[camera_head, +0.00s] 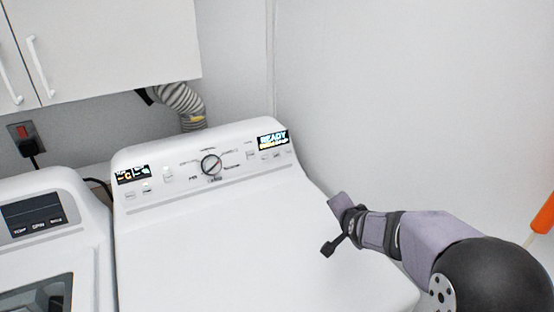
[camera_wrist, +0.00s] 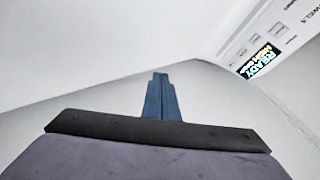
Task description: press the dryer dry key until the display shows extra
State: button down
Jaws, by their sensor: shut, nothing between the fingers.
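The white dryer (camera_head: 240,245) stands in the middle of the head view, with a raised control panel along its back. Its display (camera_head: 272,140) at the panel's right end reads READY, with a second, yellowish line too small to read. Small keys (camera_head: 266,156) sit below the display; their labels are too small to tell.
A round dial (camera_head: 211,165) and another small display (camera_head: 133,174) sit further left on the panel. A second white machine (camera_head: 50,240) stands at the left. A cabinet (camera_head: 110,45) hangs above. A wall rises close to the dryer's right side. An orange object (camera_head: 543,215) shows at far right.

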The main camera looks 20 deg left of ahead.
aim_at(277, 155)
jog(key=w+a+r+m+t+y+b, duration=0.1)
jog(key=w+a+m+t, duration=0.3)
jog(key=a, duration=0.4)
jog(key=w+a+r+m+t+y+b, duration=0.1)
jog(key=w+a+r+m+t+b, duration=0.1)
jog(key=w+a, duration=0.5)
jog(key=shift+w+a+r+m+t, duration=0.3)
jog(key=shift+a+r+m+t, duration=0.25)
jog(key=shift+r+m+t, duration=0.55)
jog(key=shift+r, duration=0.2)
jog(key=shift+w+a+f+n, duration=0.1)
jog(key=shift+n, duration=0.2)
jog(key=w+a+f, duration=0.3)
jog(key=w+a, duration=0.2)
jog(key=shift+w+a, duration=0.25)
jog(key=shift+w, duration=0.05)
jog(key=shift+w+a+f+b, duration=0.1)
jog(key=shift+w+a+b, duration=0.05)
jog(key=shift+b, duration=0.3)
dwell(0.4)
jog(key=shift+w+a, duration=0.2)
